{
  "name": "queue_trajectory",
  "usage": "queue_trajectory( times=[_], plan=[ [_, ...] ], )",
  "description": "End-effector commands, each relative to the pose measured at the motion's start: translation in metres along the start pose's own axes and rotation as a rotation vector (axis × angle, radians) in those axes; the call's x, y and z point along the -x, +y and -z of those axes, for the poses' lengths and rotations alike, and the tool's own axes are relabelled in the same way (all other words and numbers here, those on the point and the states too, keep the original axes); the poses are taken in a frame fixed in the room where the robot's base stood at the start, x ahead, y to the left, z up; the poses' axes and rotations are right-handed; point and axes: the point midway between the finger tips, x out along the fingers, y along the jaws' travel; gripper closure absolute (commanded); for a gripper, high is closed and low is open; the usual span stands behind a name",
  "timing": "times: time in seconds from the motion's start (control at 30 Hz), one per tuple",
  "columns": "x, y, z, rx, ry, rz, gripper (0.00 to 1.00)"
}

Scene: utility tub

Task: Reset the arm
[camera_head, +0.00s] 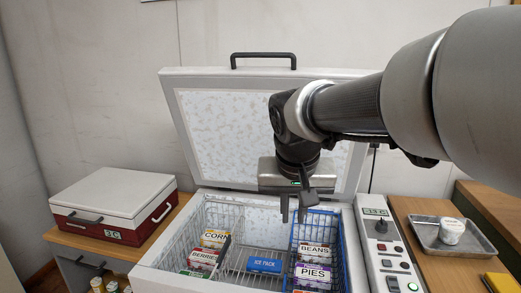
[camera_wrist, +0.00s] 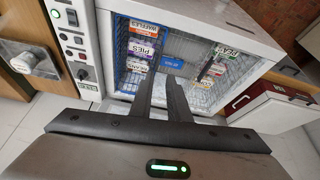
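My gripper (camera_head: 293,215) hangs from my arm over the open chest freezer (camera_head: 205,285), above its back edge and in front of the raised lid (camera_head: 225,115). Its two fingers point down and are apart, with nothing between them. The wrist view also shows the gripper (camera_wrist: 160,80), with a gap between the fingers and the freezer's inside beyond them. The fingers hide part of the boxes there.
In the freezer are wire baskets, one blue (camera_head: 343,255), an ice pack (camera_head: 264,265), and PIES (camera_head: 313,273), BEANS (camera_head: 314,250), CORN (camera_head: 214,238) and BERRIES (camera_head: 203,259) boxes. A red-and-white cooler (camera_head: 115,205) stands left; a control panel (camera_head: 385,250) and metal tray (camera_head: 430,238) stand right.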

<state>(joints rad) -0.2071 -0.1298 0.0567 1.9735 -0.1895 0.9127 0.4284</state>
Motion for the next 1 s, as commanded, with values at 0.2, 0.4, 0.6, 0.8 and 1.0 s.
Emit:
queue_trajectory(
  times=[0.2,0.4,0.6,0.8,1.0],
  plan=[
    [0.034,0.059,-0.080,0.025,0.031,0.022,0.84],
    [0.040,0.081,-0.132,0.044,0.053,0.040,0.84],
    [0.047,0.091,-0.167,0.063,0.074,0.054,0.84],
    [0.090,0.091,-0.145,0.065,0.070,0.054,0.84],
    [0.142,0.092,-0.122,0.064,0.070,0.054,0.84]
  ],
)
